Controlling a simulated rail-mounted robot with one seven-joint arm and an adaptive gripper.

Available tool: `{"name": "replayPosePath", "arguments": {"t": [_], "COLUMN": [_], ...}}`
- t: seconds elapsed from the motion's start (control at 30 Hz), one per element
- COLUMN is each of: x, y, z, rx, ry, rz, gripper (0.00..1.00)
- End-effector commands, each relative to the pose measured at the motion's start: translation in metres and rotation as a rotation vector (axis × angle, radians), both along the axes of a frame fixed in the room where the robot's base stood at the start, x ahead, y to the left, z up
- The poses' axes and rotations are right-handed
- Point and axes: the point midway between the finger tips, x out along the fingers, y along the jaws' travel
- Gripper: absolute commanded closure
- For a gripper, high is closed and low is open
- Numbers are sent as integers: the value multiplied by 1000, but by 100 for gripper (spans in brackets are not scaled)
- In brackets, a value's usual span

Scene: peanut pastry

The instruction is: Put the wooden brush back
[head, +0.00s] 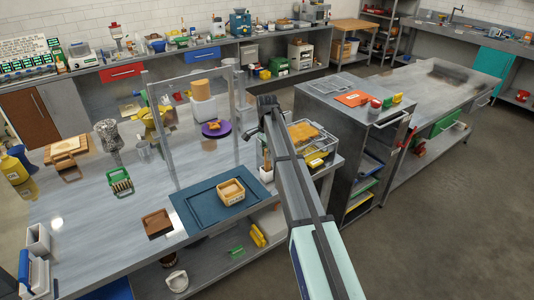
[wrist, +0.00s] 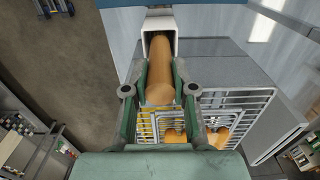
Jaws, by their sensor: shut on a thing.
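The wooden brush shows in the wrist view as a thick, rounded orange-brown handle (wrist: 159,82) between my gripper's fingers (wrist: 160,88). My gripper is shut on this handle. The handle's far part runs into the square opening of a white holder (wrist: 159,20); whatever lies inside is hidden. In the head view the small white holder (head: 266,174) stands at the right edge of the worktable, below the end of my arm. A bit of brown handle (head: 265,160) shows just above it. My fingers are too small to make out clearly there.
A wire rack (wrist: 240,108) with golden pastries (wrist: 176,136) lies close beside my gripper; it also shows in the head view (head: 293,141). A blue tray (head: 194,203) with a wooden box (head: 231,191) is to the left. Clear upright panels (head: 160,140) stand behind.

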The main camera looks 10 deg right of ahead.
Motion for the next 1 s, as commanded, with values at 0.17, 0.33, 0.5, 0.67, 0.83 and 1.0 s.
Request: {"name": "replayPosePath", "arguments": {"t": [0.17,0.33,0.5,0.67,0.83,1.0], "x": [0,0,0,0,0,1], "y": [0,0,0,0,0,0], "z": [-2,-3,-3,-3,6,33], "rx": [0,0,0,0,0,0], "ry": [0,0,0,0,-1,-2], "rz": [0,0,0,0,0,0], "gripper": [100,53,45,45,45,45]}}
